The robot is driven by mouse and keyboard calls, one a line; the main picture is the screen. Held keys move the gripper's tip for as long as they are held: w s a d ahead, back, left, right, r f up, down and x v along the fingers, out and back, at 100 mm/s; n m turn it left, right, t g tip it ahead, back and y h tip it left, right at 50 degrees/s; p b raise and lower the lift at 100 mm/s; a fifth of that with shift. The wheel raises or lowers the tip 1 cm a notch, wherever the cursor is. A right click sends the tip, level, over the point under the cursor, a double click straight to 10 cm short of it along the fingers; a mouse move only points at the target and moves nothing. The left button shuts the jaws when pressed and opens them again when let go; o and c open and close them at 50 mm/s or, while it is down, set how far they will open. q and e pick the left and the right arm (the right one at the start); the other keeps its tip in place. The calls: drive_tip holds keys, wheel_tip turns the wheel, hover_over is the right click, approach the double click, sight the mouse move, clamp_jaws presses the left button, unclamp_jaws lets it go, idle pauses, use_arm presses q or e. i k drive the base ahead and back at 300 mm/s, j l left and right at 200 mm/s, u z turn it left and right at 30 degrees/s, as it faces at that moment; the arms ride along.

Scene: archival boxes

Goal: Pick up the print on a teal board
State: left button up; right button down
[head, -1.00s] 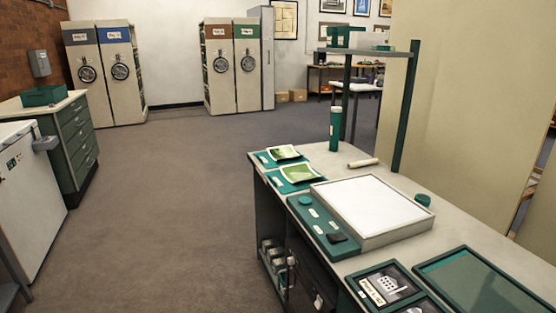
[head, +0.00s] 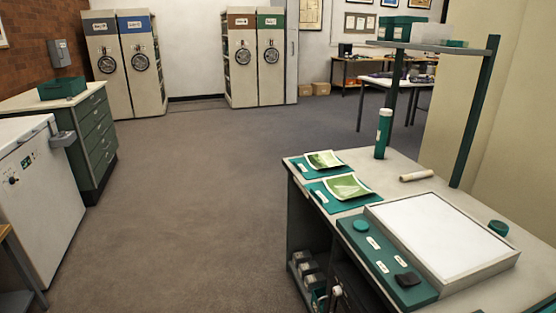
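Two green-and-white prints on teal boards lie on the left end of the workbench. The farther print (head: 325,159) rests on its teal board (head: 305,168) near the bench's far left corner. The nearer print (head: 347,187) rests on a second teal board (head: 328,204), just in front of it. Both prints look slightly curled and stick out past their boards on the right. A small white label shows on each board. Neither of my grippers is in the head view.
The workbench (head: 411,172) also holds a white light panel (head: 440,232), a teal tool tray (head: 372,255), a teal tube (head: 383,134) and a rolled paper (head: 416,176). A shelf (head: 432,46) stands over its back. The floor (head: 205,195) left of the bench is clear.

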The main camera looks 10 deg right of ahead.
sight(321, 164)
drive_tip(key=i+j+u, duration=0.1)
drive_tip(key=i+u, duration=0.35)
drive_tip(key=i, duration=0.85)
drive_tip(key=i+j+z, duration=0.1)
drive_tip(key=i+z, duration=0.3)
drive_tip(key=i+j+z, duration=0.3)
drive_tip(key=i+z, duration=0.15)
drive_tip(key=i, duration=0.15)
drive_tip(key=i+j+z, duration=0.2)
drive_tip(key=z, duration=0.3)
drive_tip(key=i+j+z, duration=0.2)
drive_tip(key=j+z, duration=0.15)
drive_tip(key=z, duration=0.15)
drive_tip(key=i+j+z, duration=0.15)
drive_tip(key=j+z, duration=0.3)
drive_tip(key=i+j+z, duration=0.1)
drive_tip(key=j+z, duration=0.2)
drive_tip(key=z, duration=0.2)
